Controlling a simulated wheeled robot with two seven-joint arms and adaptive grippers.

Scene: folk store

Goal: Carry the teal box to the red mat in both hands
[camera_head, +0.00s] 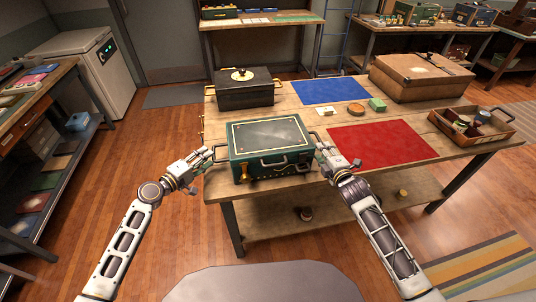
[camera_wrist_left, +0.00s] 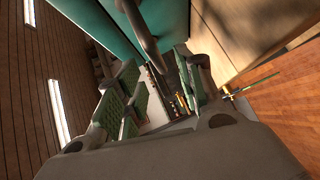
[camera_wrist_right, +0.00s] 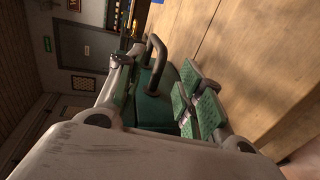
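The teal box (camera_head: 262,152) is closed and stands on the near left part of the wooden table. It has a grey lid panel, a front handle and a bar handle on each side. The red mat (camera_head: 382,143) lies flat and bare to its right. My left gripper (camera_head: 207,158) is at the box's left side; in the left wrist view its fingers (camera_wrist_left: 160,92) are apart, with a bar handle (camera_wrist_left: 138,26) just ahead. My right gripper (camera_head: 322,156) is at the right side; in the right wrist view its fingers (camera_wrist_right: 160,92) are apart near the other handle (camera_wrist_right: 152,50).
A black box (camera_head: 246,94) stands behind the teal box. A blue mat (camera_head: 329,91), a green block (camera_head: 377,104) and a round wooden item (camera_head: 355,108) lie toward the back.

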